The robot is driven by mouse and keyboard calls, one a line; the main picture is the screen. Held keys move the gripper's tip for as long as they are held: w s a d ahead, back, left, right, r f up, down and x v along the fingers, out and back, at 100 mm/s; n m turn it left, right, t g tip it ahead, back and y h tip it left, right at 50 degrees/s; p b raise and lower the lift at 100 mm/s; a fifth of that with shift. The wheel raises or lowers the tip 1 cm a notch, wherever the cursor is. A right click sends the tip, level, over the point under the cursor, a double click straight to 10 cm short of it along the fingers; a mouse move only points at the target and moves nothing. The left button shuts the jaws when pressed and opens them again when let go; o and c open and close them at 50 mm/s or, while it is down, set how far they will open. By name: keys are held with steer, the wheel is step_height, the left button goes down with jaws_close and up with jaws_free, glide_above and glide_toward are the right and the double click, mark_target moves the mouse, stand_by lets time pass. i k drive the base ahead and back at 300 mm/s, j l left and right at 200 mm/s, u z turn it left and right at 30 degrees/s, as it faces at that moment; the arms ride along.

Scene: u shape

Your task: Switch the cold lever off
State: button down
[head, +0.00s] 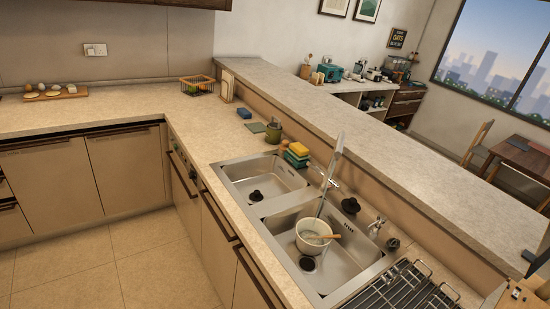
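The tall metal tap (335,160) stands at the back of the double sink, its spout over the right basin (281,222). A pale streak (321,207) that looks like running water drops below the spout towards a white bowl (313,234) in that basin. A wooden-handled utensil (327,236) rests in the bowl. Small metal fittings (377,226) and (392,243) stand on the sink's back edge, right of the tap; I cannot tell which part is the cold lever or how it is set.
A black rack (398,299) lies right of the sink. Sponges (297,152) and a green mug (273,133) stand behind the left basin. A raised ledge (390,150) runs behind the sink. The tiled floor (120,265) is clear in front of the cabinets.

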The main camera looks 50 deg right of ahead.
mark_target(315, 170)
steer(key=i+l+z, duration=0.2)
steer(key=i+z, duration=0.25)
steer(key=i, duration=0.55)
steer(key=i+j+z, duration=0.2)
steer(key=i+z, duration=0.25)
steer(key=i, duration=0.8)
